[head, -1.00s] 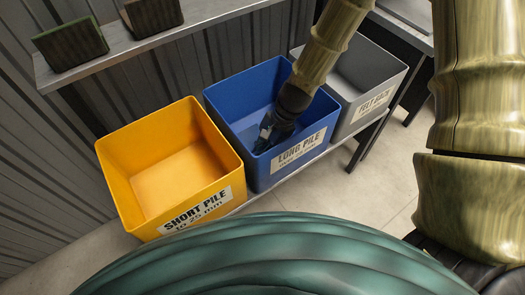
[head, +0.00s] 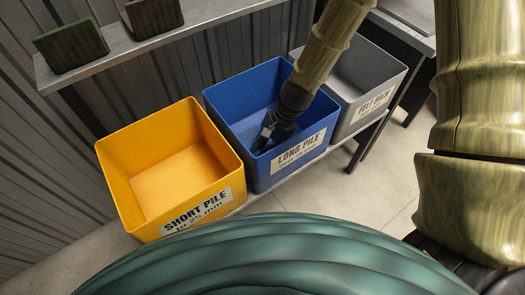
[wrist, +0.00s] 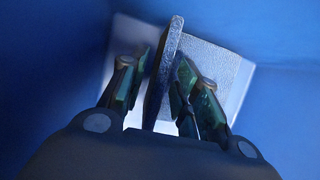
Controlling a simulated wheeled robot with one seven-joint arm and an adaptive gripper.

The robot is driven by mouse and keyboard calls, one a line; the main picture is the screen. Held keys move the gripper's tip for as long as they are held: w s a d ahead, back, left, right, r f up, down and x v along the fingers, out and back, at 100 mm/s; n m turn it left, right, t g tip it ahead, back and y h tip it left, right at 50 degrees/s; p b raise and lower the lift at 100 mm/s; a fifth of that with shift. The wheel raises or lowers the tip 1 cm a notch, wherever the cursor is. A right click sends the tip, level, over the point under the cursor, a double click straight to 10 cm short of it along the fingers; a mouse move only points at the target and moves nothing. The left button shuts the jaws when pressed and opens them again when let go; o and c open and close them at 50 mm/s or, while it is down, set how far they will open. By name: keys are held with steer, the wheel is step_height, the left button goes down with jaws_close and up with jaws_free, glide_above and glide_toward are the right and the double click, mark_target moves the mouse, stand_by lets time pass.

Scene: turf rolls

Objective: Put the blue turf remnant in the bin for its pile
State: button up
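My gripper (head: 268,134) is down inside the blue bin labelled LONG PILE (head: 244,158). In the wrist view, its two fingers (wrist: 162,85) stand on either side of a thin, upright slab, the turf remnant (wrist: 164,60). The fingertips converge on the slab and appear closed on it. The slab looks dark grey-blue in the bin's blue light. Its contact with the floor cannot be made out. A pale, textured patch (wrist: 215,65) lies behind it. In the head view, the remnant is hard to separate from the dark gripper.
A yellow bin (head: 120,180) labelled SHORT PILE stands left of the blue bin, and a grey bin labelled FELT BACK (head: 392,78) stands to its right. Two turf pieces, one green-edged (head: 72,47) and one brown (head: 152,14), rest on the shelf (head: 115,45). The yellow bin looks empty.

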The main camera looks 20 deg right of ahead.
steer(key=p+v, duration=0.1)
steer(key=v, duration=1)
steer(key=shift+p, duration=0.35)
